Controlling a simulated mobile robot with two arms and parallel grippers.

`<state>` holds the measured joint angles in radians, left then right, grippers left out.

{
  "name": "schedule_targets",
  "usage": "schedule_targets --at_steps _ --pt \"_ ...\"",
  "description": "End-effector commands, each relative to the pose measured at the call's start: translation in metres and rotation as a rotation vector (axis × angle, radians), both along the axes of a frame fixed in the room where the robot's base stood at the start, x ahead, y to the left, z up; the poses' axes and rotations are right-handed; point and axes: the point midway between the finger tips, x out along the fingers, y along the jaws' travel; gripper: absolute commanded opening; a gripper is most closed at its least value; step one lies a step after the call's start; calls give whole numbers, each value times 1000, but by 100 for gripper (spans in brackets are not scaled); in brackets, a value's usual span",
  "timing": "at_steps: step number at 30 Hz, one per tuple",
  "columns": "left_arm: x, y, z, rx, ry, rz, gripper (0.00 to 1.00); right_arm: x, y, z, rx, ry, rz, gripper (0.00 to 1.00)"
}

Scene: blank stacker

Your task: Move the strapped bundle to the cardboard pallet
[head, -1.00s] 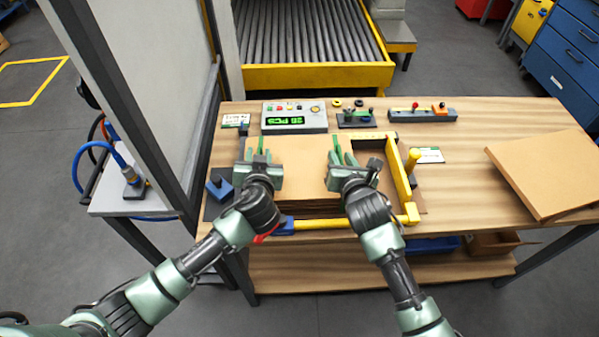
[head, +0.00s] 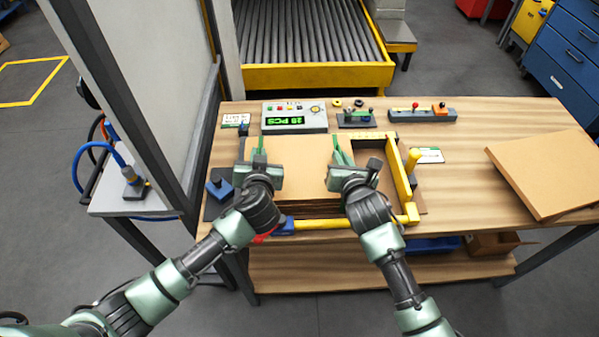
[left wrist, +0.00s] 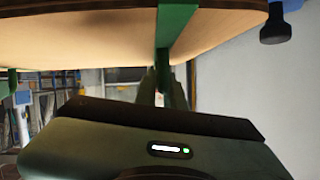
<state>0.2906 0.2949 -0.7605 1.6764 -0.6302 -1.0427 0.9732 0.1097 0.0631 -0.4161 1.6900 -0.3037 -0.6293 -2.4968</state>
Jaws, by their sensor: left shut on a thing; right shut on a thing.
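The strapped bundle (head: 300,165) is a flat stack of brown cardboard sheets with green straps, at the left of the wooden bench. My left gripper (head: 258,158) is shut on the green strap at its left side. My right gripper (head: 340,157) is shut on the green strap at its right side. In the left wrist view, the bundle's brown face (left wrist: 80,45) and a green strap (left wrist: 176,25) show close above the left gripper (left wrist: 163,88). A brown cardboard slab, seemingly the cardboard pallet (head: 550,165), lies at the bench's right end.
A yellow frame (head: 402,170) runs along the bundle's right and front sides, with a blue block (head: 218,187) at left. A control box (head: 294,118) and small devices (head: 422,115) stand behind. Bare bench (head: 460,190) lies between frame and slab. A grey panel stands left.

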Motion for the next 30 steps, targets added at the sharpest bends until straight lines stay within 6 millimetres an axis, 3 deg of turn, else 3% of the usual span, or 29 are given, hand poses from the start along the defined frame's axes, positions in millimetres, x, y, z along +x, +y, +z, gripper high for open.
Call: schedule_targets --at_steps 21,30 --pt "0 1 0 1 1 3 0 0 -1 -1 0 2 -2 0" --pt "1 1 11 2 -2 3 0 0 -1 11 1 -2 -2 0"
